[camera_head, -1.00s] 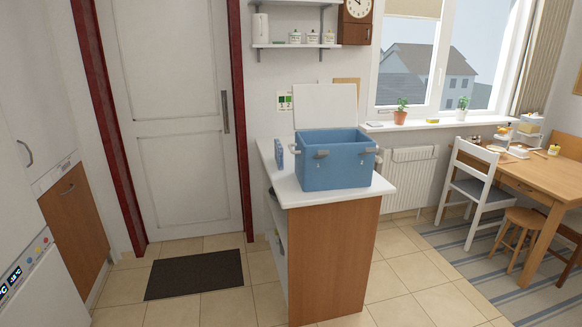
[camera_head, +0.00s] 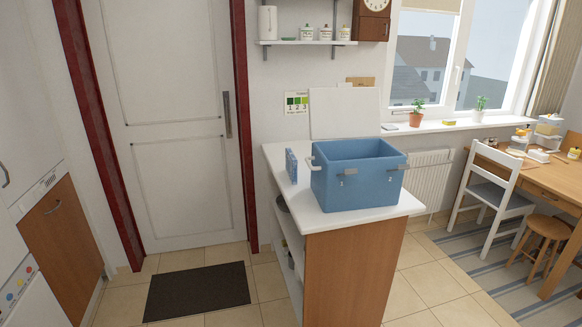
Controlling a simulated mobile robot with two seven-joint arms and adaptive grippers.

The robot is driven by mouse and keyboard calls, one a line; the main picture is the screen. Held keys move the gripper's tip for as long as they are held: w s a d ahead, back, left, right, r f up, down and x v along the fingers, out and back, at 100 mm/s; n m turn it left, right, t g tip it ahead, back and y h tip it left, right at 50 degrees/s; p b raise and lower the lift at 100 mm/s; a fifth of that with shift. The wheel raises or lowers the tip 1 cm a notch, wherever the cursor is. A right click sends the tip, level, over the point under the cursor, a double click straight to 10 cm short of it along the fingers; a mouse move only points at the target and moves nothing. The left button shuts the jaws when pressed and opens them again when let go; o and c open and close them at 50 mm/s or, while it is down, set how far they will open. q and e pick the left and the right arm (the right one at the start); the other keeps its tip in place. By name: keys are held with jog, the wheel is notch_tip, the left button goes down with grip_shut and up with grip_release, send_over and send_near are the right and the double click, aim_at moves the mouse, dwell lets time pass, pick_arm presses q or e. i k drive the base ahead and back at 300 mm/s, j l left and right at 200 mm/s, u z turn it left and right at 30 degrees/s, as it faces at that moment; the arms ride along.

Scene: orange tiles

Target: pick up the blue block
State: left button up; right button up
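A small upright blue block (camera_head: 291,165) stands on the white counter top (camera_head: 277,151), near its left edge. It is just left of a larger blue cooler box (camera_head: 358,184), with a narrow gap between them. The cooler box is open at the top with light handles, and a white panel stands up behind it. What lies inside the box is hidden by its walls. Neither of my grippers shows in the head view.
The counter has a wooden end panel (camera_head: 350,272) and open shelves on its left side. A dark mat (camera_head: 197,291) lies before the white door (camera_head: 177,120). A white chair (camera_head: 497,190), stool (camera_head: 545,238) and wooden table (camera_head: 548,178) stand at the right. The tiled floor left of the counter is open.

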aim_at(292, 162)
jog(key=z, duration=0.3)
jog(key=i+j+z, duration=0.1)
jog(key=z, duration=0.3)
jog(key=i+j+z, duration=0.1)
jog(key=j+z, duration=0.15)
jog(key=z, duration=0.15)
jog(key=j+z, duration=0.2)
jog(key=z, duration=0.2)
jog(key=i+j+z, duration=0.1)
jog(key=j+z, duration=0.2)
jog(key=j, duration=0.2)
jog(key=j+z, duration=0.25)
jog(key=j, duration=0.3)
jog(key=j+z, duration=0.25)
jog(key=j, duration=0.8)
jog(key=k+j, duration=0.1)
jog(key=j, duration=0.95)
jog(key=k+z, duration=0.05)
